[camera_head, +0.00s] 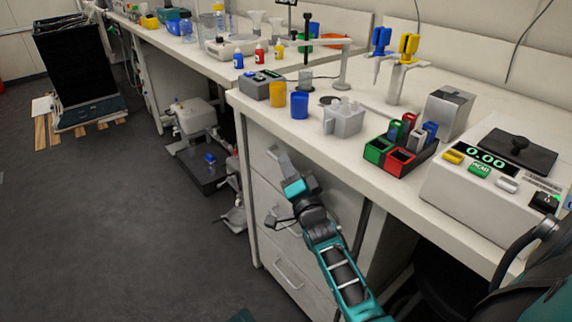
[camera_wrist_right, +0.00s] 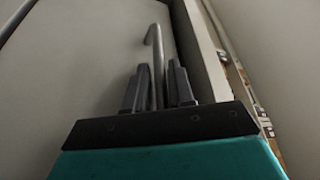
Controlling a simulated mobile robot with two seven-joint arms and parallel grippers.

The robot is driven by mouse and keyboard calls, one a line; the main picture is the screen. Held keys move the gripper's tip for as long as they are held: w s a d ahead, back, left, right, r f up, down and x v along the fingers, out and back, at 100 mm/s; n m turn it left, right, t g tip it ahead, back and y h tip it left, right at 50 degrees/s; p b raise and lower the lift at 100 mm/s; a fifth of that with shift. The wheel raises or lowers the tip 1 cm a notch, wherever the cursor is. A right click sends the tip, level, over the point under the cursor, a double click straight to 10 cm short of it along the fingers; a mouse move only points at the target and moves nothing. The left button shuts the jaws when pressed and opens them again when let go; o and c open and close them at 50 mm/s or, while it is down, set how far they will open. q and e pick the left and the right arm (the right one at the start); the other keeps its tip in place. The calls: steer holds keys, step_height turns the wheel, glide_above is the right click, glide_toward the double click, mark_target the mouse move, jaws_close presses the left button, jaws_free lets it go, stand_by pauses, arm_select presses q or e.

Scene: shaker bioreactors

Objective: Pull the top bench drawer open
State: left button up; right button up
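The top bench drawer (camera_head: 258,139) is the uppermost of three pale drawer fronts under the near bench. Its front looks about flush with the cabinet in the head view. My right gripper (camera_head: 285,165) is at this front, by its grey bar handle (camera_wrist_right: 155,50), whose other end is hidden. In the right wrist view the two dark fingers (camera_wrist_right: 158,85) stand close on either side of the bar, only thin gaps showing, and look closed on it. The left gripper is not in view.
The middle drawer (camera_head: 268,205) and bottom drawer (camera_head: 300,272) are below, each with a bar handle. The bench top (camera_head: 330,150) overhangs above the gripper and carries a tube rack, a balance (camera_head: 480,185) and beakers.

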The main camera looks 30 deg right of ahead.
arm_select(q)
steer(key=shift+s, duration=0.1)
arm_select(e)
jaws_close()
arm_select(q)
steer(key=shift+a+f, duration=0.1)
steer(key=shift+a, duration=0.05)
arm_select(e)
steer(key=shift+a, duration=0.1)
